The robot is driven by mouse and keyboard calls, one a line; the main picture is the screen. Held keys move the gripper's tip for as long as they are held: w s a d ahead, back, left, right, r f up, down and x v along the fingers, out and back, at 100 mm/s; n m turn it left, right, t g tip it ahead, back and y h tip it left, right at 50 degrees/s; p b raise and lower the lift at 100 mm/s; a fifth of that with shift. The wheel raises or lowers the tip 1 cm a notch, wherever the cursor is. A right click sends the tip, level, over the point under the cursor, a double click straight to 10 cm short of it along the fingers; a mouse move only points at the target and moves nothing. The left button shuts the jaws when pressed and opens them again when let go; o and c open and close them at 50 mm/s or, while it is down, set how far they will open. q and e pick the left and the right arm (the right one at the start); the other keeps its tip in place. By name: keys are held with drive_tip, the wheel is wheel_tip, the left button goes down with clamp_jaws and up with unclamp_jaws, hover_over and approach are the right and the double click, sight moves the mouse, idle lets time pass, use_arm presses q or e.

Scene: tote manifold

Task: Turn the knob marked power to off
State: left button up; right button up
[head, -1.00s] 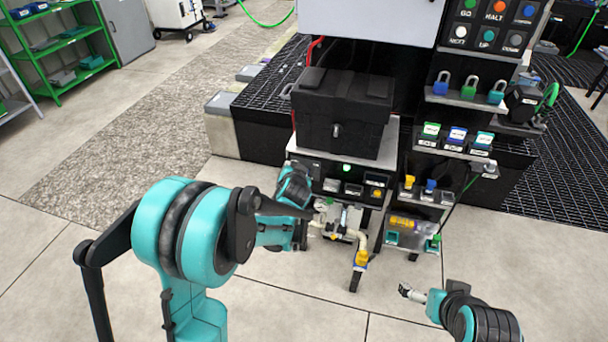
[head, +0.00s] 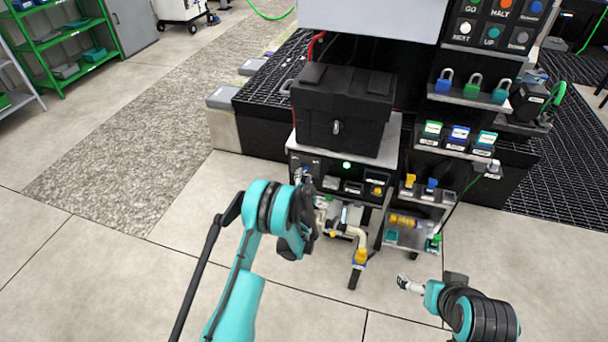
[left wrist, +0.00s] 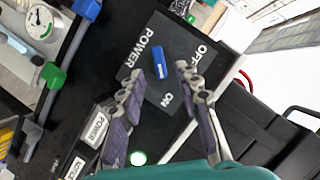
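The power knob (left wrist: 160,72) is a blue bar on a dark plate in the left wrist view. The plate (left wrist: 150,108) carries the words POWER, OFF and ON. The bar's lower end lies near ON, and OFF is up to its right. My left gripper (left wrist: 157,80) is open, with one finger on each side of the knob in that view; no contact shows.
A black case (head: 345,110) stands above the panel. A pipe with a yellow fitting (head: 361,256) sticks out below. Padlocks (head: 472,86) and small boxes fill the shelves at right. A gauge (left wrist: 40,22) and valve handles are left of the knob plate. The floor in front is open.

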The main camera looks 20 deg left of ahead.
sight(304, 171)
use_arm(q)
drive_tip(key=shift+b+x, duration=0.4)
drive_tip(key=shift+x, duration=1.35)
clamp_jaws()
drive_tip(key=shift+a+n+h, duration=0.3)
drive_tip(key=shift+n+h, duration=1.05)
drive_tip(key=shift+n, duration=0.7)
drive_tip(key=shift+a+n+h, duration=0.25)
drive_tip(key=shift+n+h, duration=1.15)
drive_tip(key=shift+n, duration=0.6)
drive_tip(key=shift+a+n+h, duration=0.3)
drive_tip(key=shift+n+h, duration=1.05)
drive_tip(key=shift+n, duration=0.7)
